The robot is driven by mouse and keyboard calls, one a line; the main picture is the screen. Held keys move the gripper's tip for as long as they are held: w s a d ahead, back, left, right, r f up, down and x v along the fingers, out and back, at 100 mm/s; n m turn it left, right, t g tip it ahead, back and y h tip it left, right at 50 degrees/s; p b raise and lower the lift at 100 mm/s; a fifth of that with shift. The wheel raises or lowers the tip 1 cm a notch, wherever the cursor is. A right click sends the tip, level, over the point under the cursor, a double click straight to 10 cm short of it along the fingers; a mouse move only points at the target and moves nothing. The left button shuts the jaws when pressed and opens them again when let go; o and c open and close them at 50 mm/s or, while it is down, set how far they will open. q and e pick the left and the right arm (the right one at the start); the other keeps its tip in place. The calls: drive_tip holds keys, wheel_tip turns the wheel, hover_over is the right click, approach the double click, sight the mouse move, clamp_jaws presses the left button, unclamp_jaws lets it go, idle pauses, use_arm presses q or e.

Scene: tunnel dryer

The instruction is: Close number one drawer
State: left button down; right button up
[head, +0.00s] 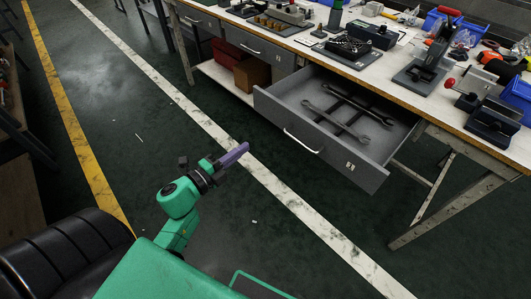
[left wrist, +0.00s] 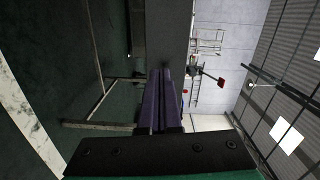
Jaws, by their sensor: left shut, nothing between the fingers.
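A grey drawer (head: 338,155) under the workbench is pulled open, with a white handle and a small label that I cannot read clearly on its front. Two wrenches (head: 355,112) lie inside it. My left gripper (head: 243,148) has purple fingers and is shut and empty, in front of and to the left of the drawer front, apart from it. In the left wrist view its fingers (left wrist: 163,92) lie side by side, and a grey panel (left wrist: 166,35), perhaps the drawer front, is ahead. My right gripper is not in view.
The workbench (head: 395,92) carries tools, a press and blue bins. Two other drawers (head: 262,48) at the left are closed. Red and brown boxes (head: 252,73) stand on a low shelf. The dark floor before the drawer is clear, with a white line across it.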

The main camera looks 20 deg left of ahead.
sight(287, 118)
use_arm(q)
drive_tip(key=w+d, duration=0.2)
drive_tip(key=w, duration=0.2)
drive_tip(key=w+d+r+m+h, duration=0.1)
drive_tip(key=w+d, duration=0.1)
drive_tip(key=w, duration=0.2)
drive_tip(key=w+d+r+m, duration=0.1)
drive_tip(key=w+d, duration=0.1)
drive_tip(key=w, duration=0.2)
drive_tip(key=shift+r, duration=0.1)
drive_tip(key=shift+w+d, duration=0.25)
drive_tip(key=shift+w, duration=0.05)
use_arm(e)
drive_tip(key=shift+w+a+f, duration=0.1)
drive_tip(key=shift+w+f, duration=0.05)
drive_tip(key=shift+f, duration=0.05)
use_arm(q)
drive_tip(key=shift+w, duration=0.1)
